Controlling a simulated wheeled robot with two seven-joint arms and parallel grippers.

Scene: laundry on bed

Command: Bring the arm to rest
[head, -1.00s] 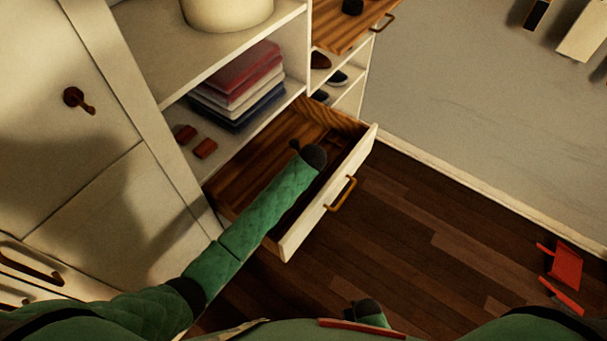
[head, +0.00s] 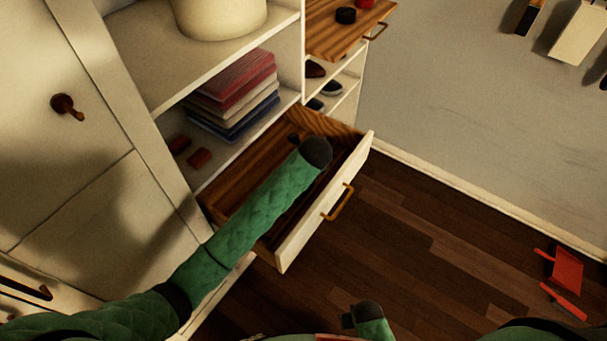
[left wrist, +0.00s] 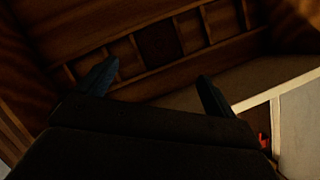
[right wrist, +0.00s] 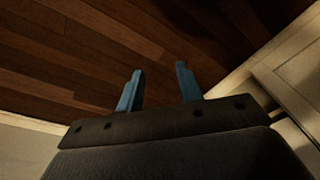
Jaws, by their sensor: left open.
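My left arm (head: 245,220) reaches from the lower left over an open wooden drawer (head: 329,205). Its dark wrist end is above the drawer, and the gripper's fingers are hidden in the head view. In the left wrist view my left gripper (left wrist: 157,90) is open with nothing between its fingers, facing the drawer's wooden interior with small compartments. My right arm's dark end (head: 368,309) shows at the bottom of the head view. In the right wrist view my right gripper (right wrist: 160,88) is open and empty, with dark floorboards beyond it.
Shoes (head: 330,88) sit on another shelf. A red dustpan (head: 567,270) lies on the floor at right. The middle floor (head: 420,235) is clear.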

